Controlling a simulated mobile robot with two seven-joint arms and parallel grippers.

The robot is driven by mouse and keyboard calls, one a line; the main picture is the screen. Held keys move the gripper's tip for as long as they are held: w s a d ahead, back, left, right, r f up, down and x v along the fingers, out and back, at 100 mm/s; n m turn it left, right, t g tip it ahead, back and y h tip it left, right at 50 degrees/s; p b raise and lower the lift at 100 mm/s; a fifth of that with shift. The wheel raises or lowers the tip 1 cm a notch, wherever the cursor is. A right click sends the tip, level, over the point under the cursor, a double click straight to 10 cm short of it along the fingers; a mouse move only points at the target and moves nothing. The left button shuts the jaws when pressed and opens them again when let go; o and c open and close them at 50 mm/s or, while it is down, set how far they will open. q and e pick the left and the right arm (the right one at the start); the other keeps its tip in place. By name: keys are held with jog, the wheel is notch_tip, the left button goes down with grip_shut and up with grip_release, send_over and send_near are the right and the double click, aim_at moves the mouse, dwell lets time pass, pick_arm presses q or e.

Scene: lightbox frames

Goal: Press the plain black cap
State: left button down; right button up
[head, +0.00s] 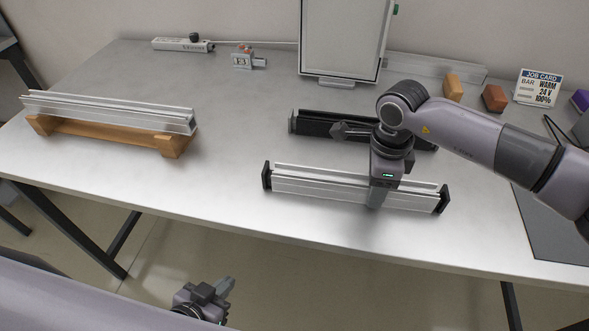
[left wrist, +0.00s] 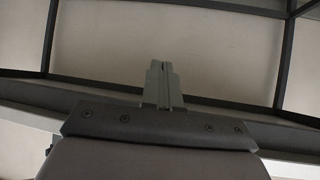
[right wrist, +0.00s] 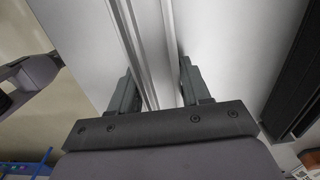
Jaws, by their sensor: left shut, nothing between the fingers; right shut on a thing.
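A silver bar (head: 315,187) lies near the front of the table, with a black cap at its left end (head: 267,176) and another black cap at its right end (head: 443,200). I cannot tell which cap is the plain one. My right gripper (head: 376,196) is shut across the bar, right of its middle; in the right wrist view its fingers (right wrist: 158,88) sit on either side of the bar (right wrist: 150,40). The caps are outside that view. My left gripper (head: 226,287) is shut and empty, in front of the table edge; its closed fingers (left wrist: 162,80) show in the left wrist view.
A second silver bar (head: 110,110) rests on a wooden cradle (head: 95,137) at left. A black holder (head: 312,124) lies behind the front bar, partly hidden by my right arm. A framed panel (head: 341,40), a power strip (head: 180,45) and a job card (head: 538,87) stand farther back.

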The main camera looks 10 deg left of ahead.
pick_arm(q)
jog(key=w+a+r+n+g+y, duration=0.1)
jog(key=w+a+r+n+y, duration=0.15)
jog(key=a+r, duration=0.65)
jog(key=w+a+r+n+g+y, duration=0.1)
jog(key=w+a+r+n+y, duration=0.15)
jog(key=a+r, duration=0.6)
jog(key=w+d+r+h, duration=0.1)
jog(key=w, duration=0.1)
jog(key=w+d+m+h, duration=0.1)
jog(key=w+d+h, duration=0.1)
jog(key=w+d+r+h, duration=0.1)
jog(key=w+d, duration=0.1)
jog(key=shift+r+m+g+h, duration=0.3)
jog(key=shift+m+h, duration=0.1)
jog(key=w+d+r+m+g+h, duration=0.1)
jog(key=w+d+r+g+h, duration=0.2)
jog(key=d+r, duration=0.2)
jog(key=shift+w+d+m+h, duration=0.15)
jog(key=shift+d+m+h, duration=0.15)
jog(key=shift+d, duration=0.15)
